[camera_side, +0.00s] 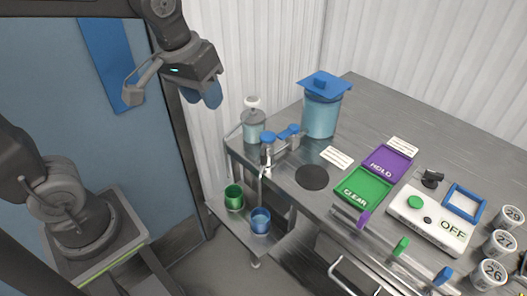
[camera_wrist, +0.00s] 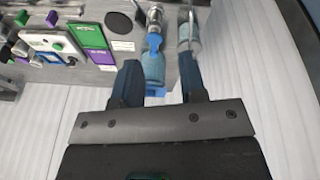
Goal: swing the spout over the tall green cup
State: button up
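The green cup (camera_side: 233,197) stands upright on the low shelf at the front left of the bench, with a blue cup (camera_side: 261,220) to its right. The metal spout (camera_side: 262,172) hangs over the bench's front edge, above the shelf; in the side view it lines up more with the blue cup than with the green one. My gripper (camera_side: 201,96) is high above and left of the tap, apart from everything. In the wrist view my gripper (camera_wrist: 160,62) has its fingers spread and empty. The cups do not show there.
A clear pump bottle (camera_side: 253,124) stands behind the tap's blue knobs (camera_side: 281,134). A blue-lidded canister (camera_side: 321,116) stands to their right. Green (camera_side: 362,187) and purple (camera_side: 387,163) trays and an OFF box (camera_side: 430,220) lie farther right. Air around my gripper is clear.

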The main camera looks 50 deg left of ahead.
aim_at(263, 151)
jog(key=w+d+f+n+g, duration=0.2)
jog(key=w, duration=0.3)
jog(key=w+d+f+n+g, duration=0.1)
jog(key=w+d+f+n, duration=0.15)
jog(key=w, duration=0.35)
jog(key=shift+m, duration=0.25)
jog(key=f, duration=1.4)
jog(key=shift+s+a, duration=0.1)
jog(key=shift+s, duration=0.1)
jog(key=shift+c, duration=0.4)
grip_shut()
